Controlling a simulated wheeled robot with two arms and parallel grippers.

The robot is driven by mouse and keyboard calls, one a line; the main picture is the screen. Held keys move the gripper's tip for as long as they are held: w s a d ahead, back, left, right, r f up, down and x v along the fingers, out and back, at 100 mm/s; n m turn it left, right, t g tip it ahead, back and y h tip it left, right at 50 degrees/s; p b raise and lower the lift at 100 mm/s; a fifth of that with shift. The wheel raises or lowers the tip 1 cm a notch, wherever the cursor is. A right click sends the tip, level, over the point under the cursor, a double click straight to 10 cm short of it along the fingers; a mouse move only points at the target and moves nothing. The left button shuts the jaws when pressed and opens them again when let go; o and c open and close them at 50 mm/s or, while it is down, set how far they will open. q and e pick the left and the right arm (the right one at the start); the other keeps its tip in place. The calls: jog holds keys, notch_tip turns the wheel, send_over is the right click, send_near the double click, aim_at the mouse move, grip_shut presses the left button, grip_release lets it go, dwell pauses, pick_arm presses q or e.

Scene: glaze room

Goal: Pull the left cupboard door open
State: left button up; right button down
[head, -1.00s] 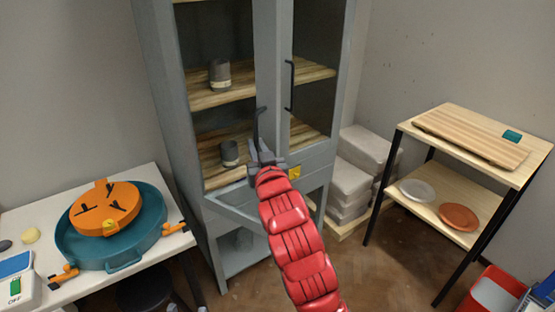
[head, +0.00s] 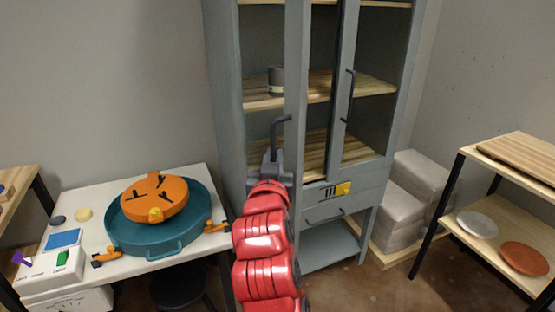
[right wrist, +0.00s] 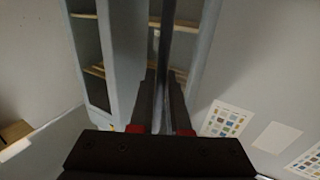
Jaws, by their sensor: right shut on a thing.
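The grey cupboard (head: 226,110) stands in the middle of the head view, with glazed doors and wooden shelves. Its left door (head: 297,75) stands ajar, swung out towards me, with a gap between its free edge and the right door (head: 345,70). The left door's dark bar handle (head: 281,121) rises above my right gripper (head: 270,163), which is shut on its lower part. In the right wrist view the handle (right wrist: 165,50) runs between the fingers (right wrist: 163,105). My red right arm hides the door's lower part. My left gripper is out of view.
A white table (head: 190,180) with a teal basin (head: 165,240) and orange disc (head: 154,196) stands left. A dark stool (head: 178,288) is below it. Grey wrapped blocks (head: 400,213) and a wooden rack (head: 480,195) stand right. A cup (head: 276,80) is on a cupboard shelf.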

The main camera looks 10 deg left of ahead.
jog(key=c, duration=0.9)
grip_release()
jog(key=shift+a, duration=0.1)
jog(key=s+d+b, duration=0.1)
jog(key=s+b, duration=0.2)
jog(key=s, duration=0.2)
jog(key=s+d+b, duration=0.1)
jog(key=s+b, duration=0.2)
jog(key=s, duration=0.3)
jog(key=s+d+b, duration=0.1)
jog(key=s+b, duration=0.2)
jog(key=s, duration=0.3)
jog(key=shift+b, duration=0.4)
